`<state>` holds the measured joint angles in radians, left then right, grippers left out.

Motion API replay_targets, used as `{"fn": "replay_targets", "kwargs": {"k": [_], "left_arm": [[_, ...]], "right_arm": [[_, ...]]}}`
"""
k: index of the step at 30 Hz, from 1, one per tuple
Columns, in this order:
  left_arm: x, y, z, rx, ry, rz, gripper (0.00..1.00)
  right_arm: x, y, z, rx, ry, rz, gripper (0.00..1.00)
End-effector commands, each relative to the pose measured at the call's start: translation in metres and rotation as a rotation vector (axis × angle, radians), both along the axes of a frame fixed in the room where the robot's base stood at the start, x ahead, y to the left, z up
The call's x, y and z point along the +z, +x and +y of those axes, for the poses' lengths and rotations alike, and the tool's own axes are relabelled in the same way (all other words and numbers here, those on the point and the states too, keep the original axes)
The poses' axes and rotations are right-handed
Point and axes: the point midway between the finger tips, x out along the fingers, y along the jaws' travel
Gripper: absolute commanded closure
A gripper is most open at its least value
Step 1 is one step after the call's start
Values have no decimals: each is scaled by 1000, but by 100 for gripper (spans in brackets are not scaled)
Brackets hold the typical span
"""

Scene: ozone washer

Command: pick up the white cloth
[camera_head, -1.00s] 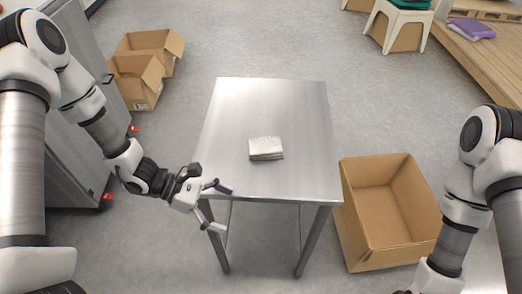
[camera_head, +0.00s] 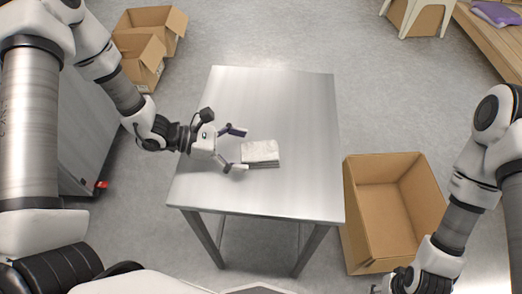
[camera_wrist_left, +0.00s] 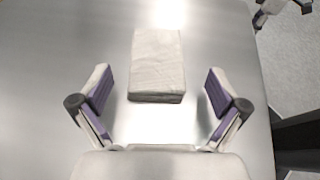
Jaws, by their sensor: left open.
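The white cloth (camera_head: 261,152) lies folded into a small flat stack on the metal table (camera_head: 285,100). My left gripper (camera_head: 242,149) is open and empty over the table, just left of the cloth, with its fingers pointing at it. In the left wrist view the cloth (camera_wrist_left: 157,65) lies ahead of the palm, centred between the two spread, purple-padded fingers (camera_wrist_left: 157,84); neither finger touches it. Only part of my right gripper (camera_head: 398,281) shows at the bottom edge, beside the large box; its fingers are not clear.
A large open, empty cardboard box (camera_head: 393,205) stands on the floor right of the table. Smaller open boxes (camera_head: 145,50) stand at the back left. A purple folded item (camera_head: 494,13) lies on a wooden platform at the top right. The tabletop around the cloth is clear.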

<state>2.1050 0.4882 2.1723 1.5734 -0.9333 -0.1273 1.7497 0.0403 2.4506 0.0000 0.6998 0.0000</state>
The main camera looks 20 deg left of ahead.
Motion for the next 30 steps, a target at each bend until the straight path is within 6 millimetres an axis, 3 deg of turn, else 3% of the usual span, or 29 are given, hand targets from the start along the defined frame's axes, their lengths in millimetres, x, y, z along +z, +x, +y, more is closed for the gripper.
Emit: {"fn": "replay_targets", "kwargs": {"k": [8,16,21,22,30], "left_arm": [[-12,13,-37,-5,3,2,2],[-14,16,-41,-1,0,0,2],[-14,16,-41,-1,1,1,62],[-14,16,-41,-1,1,1,67],[-14,15,-41,-1,1,1,67]], "right_arm": [[8,0,0,0,0,-1,57],[8,0,0,0,0,-1,57],[8,0,0,0,0,-1,57],[8,0,0,0,0,-1,57],[8,0,0,0,0,-1,57]]}}
